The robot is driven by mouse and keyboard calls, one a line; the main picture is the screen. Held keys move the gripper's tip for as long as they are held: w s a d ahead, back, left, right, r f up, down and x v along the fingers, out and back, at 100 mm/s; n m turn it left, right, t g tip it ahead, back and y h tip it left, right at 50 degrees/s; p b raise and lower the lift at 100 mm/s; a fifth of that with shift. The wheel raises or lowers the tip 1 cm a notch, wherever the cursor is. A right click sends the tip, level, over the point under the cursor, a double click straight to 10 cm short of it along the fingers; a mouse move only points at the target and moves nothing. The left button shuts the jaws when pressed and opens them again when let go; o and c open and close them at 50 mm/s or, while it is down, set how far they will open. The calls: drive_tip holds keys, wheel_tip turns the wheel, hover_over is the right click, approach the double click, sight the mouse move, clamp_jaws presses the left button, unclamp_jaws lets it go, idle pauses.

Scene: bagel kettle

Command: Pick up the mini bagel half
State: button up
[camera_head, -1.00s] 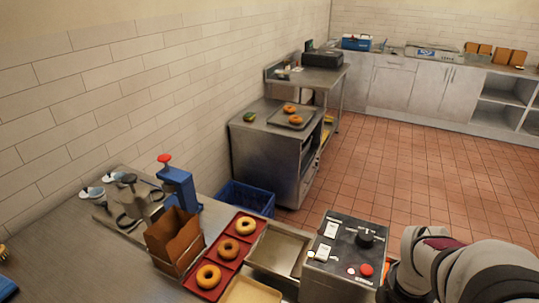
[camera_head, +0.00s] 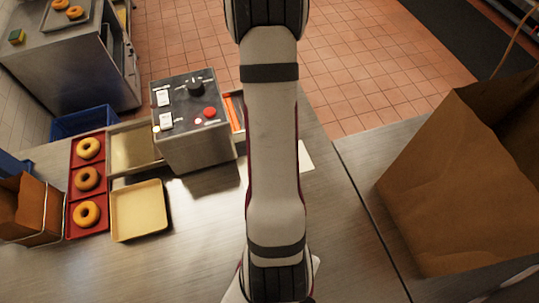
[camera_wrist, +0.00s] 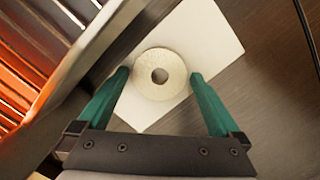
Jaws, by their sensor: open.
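The mini bagel half (camera_wrist: 159,88) shows in the wrist view as a pale round ring with a dark centre hole. It lies flat on a white square sheet (camera_wrist: 212,42) on the metal counter. My gripper (camera_wrist: 159,75) has two green fingers. They are spread apart, one to the left and one to the right of the ring, and nothing is held. I cannot tell their height above the sheet. In the head view my arm hides the bagel half and the gripper; only a corner of the white sheet (camera_head: 305,157) shows beside it.
A metal control box (camera_head: 192,125) stands left of my arm; orange glowing slats (camera_wrist: 22,75) are close at left in the wrist view. A large brown paper bag (camera_head: 440,190) is at right. A red tray (camera_head: 79,218) with bagels and an empty yellowish tray (camera_head: 138,212) sit left.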

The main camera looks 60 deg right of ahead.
drive_tip(key=shift+f, duration=0.1)
drive_tip(key=shift+c, duration=0.3)
drive_tip(key=c, duration=1)
drive_tip(key=shift+d+r, duration=0.1)
drive_tip(key=shift+r, duration=0.65)
wheel_tip(320, 180, up, 3)
drive_tip(key=shift+s, duration=0.15)
drive_tip(key=s+r, duration=0.2)
drive_tip(key=s, duration=0.1)
drive_tip(key=s+r, duration=0.2)
drive_tip(key=s, duration=0.2)
drive_tip(key=s+a+r, duration=0.1)
drive_tip(key=s+r, duration=0.1)
drive_tip(key=s, duration=0.2)
drive_tip(key=shift+s+r, duration=0.15)
drive_tip(key=shift+r, duration=0.1)
